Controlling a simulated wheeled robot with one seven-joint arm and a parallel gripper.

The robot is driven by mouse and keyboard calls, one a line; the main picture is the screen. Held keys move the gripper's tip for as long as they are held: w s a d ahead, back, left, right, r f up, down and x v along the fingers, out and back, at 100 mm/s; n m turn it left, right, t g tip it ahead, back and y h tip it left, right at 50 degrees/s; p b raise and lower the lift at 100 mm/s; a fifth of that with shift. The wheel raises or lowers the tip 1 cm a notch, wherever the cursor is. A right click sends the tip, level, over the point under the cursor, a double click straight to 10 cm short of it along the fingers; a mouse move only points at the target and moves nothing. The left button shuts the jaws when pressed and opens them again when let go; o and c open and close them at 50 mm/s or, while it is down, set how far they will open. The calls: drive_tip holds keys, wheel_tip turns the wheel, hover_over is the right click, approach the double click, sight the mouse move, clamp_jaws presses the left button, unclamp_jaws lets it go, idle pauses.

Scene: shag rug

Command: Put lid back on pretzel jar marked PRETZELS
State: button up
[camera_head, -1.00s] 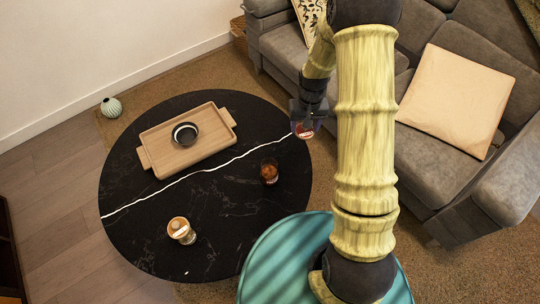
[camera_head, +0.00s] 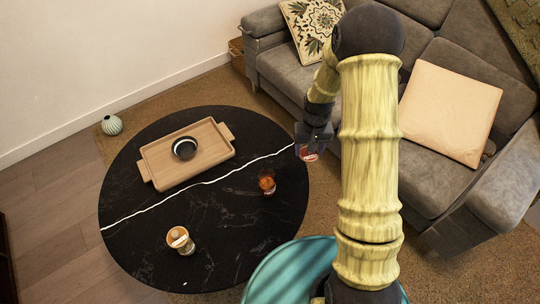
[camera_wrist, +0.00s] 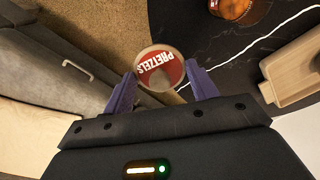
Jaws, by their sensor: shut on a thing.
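My gripper (camera_wrist: 162,92) is shut on a round lid-like piece (camera_wrist: 156,66), with a pale rim and a red face that reads PRETZELS. In the head view the gripper (camera_head: 311,147) hangs by the table's right edge, with the red and white piece (camera_head: 310,157) below it. On the black table, a clear jar with amber-brown contents (camera_head: 267,183) stands left of and a little below the gripper; it also shows at the top of the wrist view (camera_wrist: 232,8). A second jar, pale-topped (camera_head: 180,239), stands nearer the table's front. No jar label is readable.
The round black table (camera_head: 225,225) carries a wooden tray (camera_head: 158,156) with a dark bowl (camera_head: 185,148). A grey sofa (camera_head: 285,65) stands behind and right. A teal round surface (camera_head: 285,272) is at the front. The table around the amber jar is clear.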

drive_tip(key=shift+a, duration=0.25)
drive_tip(key=shift+a+r, duration=0.1)
drive_tip(key=shift+a, duration=0.2)
drive_tip(key=s+a+r+n+p, duration=0.1)
drive_tip(key=s+a+n+p, duration=0.2)
drive_tip(key=a, duration=1)
drive_tip(key=shift+s+r+n, duration=0.35)
drive_tip(key=shift+s+n, duration=0.25)
drive_tip(key=shift+n, duration=0.1)
drive_tip(key=shift+f, duration=0.15)
wheel_tip(320, 180, down, 4)
drive_tip(key=b, duration=0.3)
drive_tip(key=shift+f+b, duration=0.15)
drive_tip(key=shift+b, duration=0.25)
drive_tip(key=shift+f+b, duration=0.5)
drive_tip(key=shift+f, duration=0.4)
drive_tip(key=shift+f+p, duration=0.2)
drive_tip(key=shift+p, duration=0.3)
idle(0.4)
